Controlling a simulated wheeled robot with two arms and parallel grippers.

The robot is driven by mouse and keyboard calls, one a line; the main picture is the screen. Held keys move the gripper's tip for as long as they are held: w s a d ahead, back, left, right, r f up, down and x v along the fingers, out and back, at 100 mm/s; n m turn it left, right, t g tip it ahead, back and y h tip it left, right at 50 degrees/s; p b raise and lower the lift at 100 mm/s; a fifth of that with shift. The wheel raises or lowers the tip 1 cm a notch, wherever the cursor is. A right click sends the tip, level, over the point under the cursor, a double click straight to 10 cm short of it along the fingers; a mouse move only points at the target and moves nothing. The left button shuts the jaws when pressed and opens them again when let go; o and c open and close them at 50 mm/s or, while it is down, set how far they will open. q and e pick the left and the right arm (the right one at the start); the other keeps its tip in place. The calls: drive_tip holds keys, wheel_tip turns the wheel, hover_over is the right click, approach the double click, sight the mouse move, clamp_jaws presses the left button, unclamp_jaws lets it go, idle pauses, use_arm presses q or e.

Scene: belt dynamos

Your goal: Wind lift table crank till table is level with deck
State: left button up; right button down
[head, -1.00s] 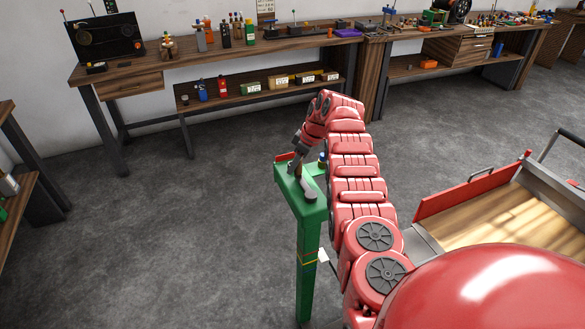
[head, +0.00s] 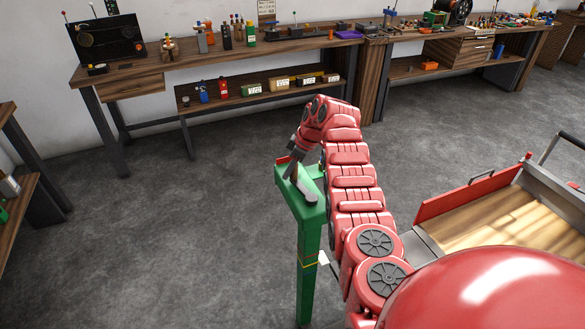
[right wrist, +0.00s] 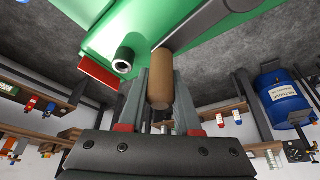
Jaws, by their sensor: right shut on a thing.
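The green crank stand (head: 310,240) rises in the middle of the head view, with a dark grey crank arm (head: 305,186) on its top. My right gripper (head: 293,166) reaches the crank's outer end from above. In the right wrist view the brown crank handle (right wrist: 160,78) stands between the two fingers, which are shut on it. The crank arm (right wrist: 207,22) also shows there against the green top. A wooden surface with a red side panel (head: 465,196), perhaps the lift table, lies at the right; its height against a deck cannot be judged. My left gripper is not in view.
A long workbench (head: 225,54) with tools and bottles runs along the back wall. Another bench stands at the left edge. The grey floor (head: 200,235) left of the stand is clear. A white pointer (head: 323,258) sits beside the banded post.

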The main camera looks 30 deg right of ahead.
drive_tip(key=shift+s+a+f+n+g+b, duration=0.15)
drive_tip(key=shift+a+n+b, duration=0.2)
drive_tip(key=shift+a+b, duration=0.1)
drive_tip(key=shift+s+a+f+n+g+b, duration=0.1)
drive_tip(key=shift+a+n+g+b, duration=0.05)
drive_tip(key=shift+a+n+b, duration=0.25)
drive_tip(key=c, duration=1)
unclamp_jaws()
drive_tip(key=o, duration=0.4)
drive_tip(key=shift+s+d+r, duration=0.1)
drive_tip(key=shift+r, duration=0.05)
drive_tip(key=shift+r, duration=0.1)
